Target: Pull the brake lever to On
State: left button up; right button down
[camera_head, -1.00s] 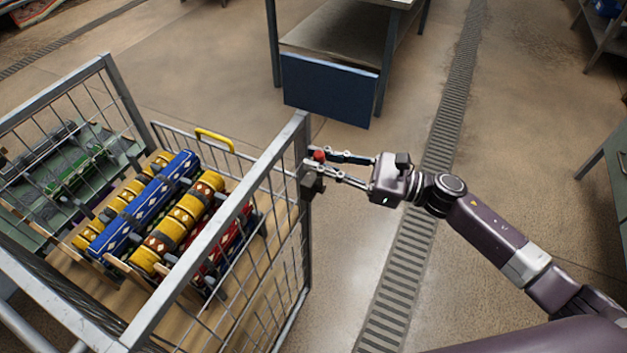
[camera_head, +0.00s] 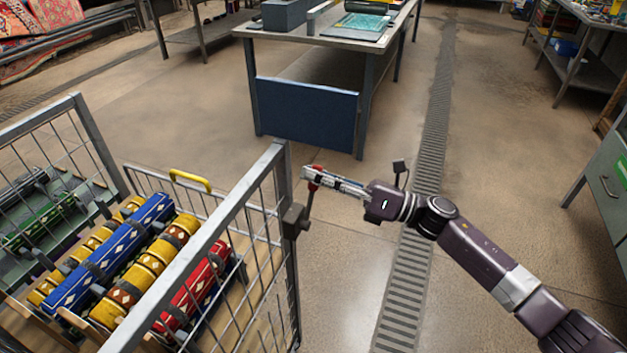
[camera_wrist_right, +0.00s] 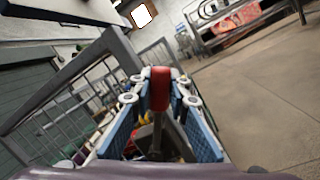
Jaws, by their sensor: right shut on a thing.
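The brake lever is a dark rod with a red knob (camera_wrist_right: 160,88), mounted on a dark block (camera_head: 294,220) on the corner post of the wire cart (camera_head: 232,212). In the head view the lever rises from the block and leans slightly right. My right gripper (camera_head: 312,178) is shut on the red knob. The wrist view shows the knob between its two blue-padded fingers, with the rod running down below. The head view partly hides the knob behind the fingers. My left gripper is not in view.
The cart holds several rolled rugs, with a blue one (camera_head: 115,250) among yellow and red ones. A yellow handle (camera_head: 190,180) tops its far wire side. A workbench with a blue panel (camera_head: 306,112) stands beyond. A floor grate (camera_head: 405,290) runs under my right arm; the floor around is clear.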

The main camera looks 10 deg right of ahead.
jog(key=shift+w+d+f, duration=0.1)
jog(key=shift+d, duration=0.05)
dwell(0.3)
jog(key=c, duration=1.8)
grip_release()
jog(key=v, duration=1.2)
jog(key=shift+m, duration=0.3)
